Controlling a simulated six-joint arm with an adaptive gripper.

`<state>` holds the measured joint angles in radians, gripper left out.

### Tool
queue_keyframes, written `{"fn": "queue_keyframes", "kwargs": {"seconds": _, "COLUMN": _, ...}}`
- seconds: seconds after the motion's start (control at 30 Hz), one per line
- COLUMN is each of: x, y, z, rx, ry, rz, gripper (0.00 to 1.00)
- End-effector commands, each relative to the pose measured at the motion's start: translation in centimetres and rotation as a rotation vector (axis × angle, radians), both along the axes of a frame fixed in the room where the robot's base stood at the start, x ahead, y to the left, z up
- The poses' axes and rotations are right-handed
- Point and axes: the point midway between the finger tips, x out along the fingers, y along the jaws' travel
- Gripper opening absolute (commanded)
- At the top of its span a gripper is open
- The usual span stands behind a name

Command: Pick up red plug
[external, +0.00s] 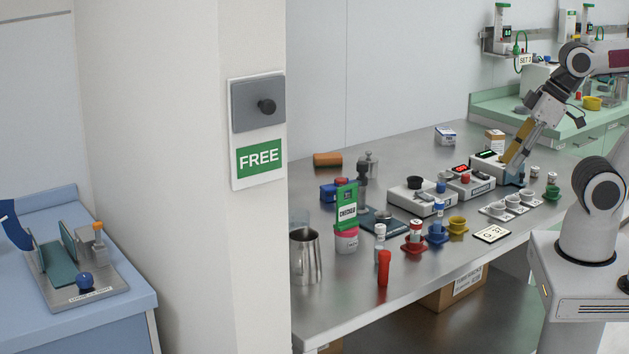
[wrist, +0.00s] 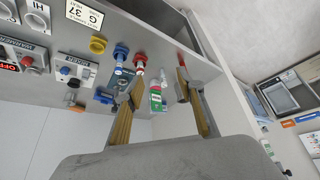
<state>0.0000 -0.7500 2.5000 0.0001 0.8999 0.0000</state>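A plain upright red cylinder (external: 383,268) stands near the table's front edge, and I cannot tell whether it is the red plug. A smaller red piece (external: 465,179) sits on a white device with a red display. A red holder (external: 413,243) with a white-topped item in it stands mid-table; it also shows in the wrist view (wrist: 140,59). My gripper (external: 512,168) is at the back right of the table, over the white devices. In the wrist view, its tan fingers (wrist: 157,91) are spread apart with nothing visibly held. They overlap the view of distant items.
Blue (external: 437,234) and yellow (external: 457,225) holders stand mid-table. A white tray of cups (external: 510,207) lies right. The front right strip is mostly clear.

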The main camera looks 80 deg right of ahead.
Motion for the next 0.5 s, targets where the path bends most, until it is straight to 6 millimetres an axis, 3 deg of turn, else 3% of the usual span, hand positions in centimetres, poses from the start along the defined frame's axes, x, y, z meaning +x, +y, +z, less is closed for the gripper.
{"fn": "queue_keyframes", "kwargs": {"seconds": 0.27, "x": 1.6, "y": 1.1, "z": 0.1, "rx": 0.031, "ry": -0.017, "rz": 0.012, "gripper": 0.38}}
{"fn": "queue_keyframes", "kwargs": {"seconds": 0.5, "x": 5.9, "y": 4.1, "z": 0.5, "rx": 0.119, "ry": -0.069, "rz": 0.027, "gripper": 0.38}}
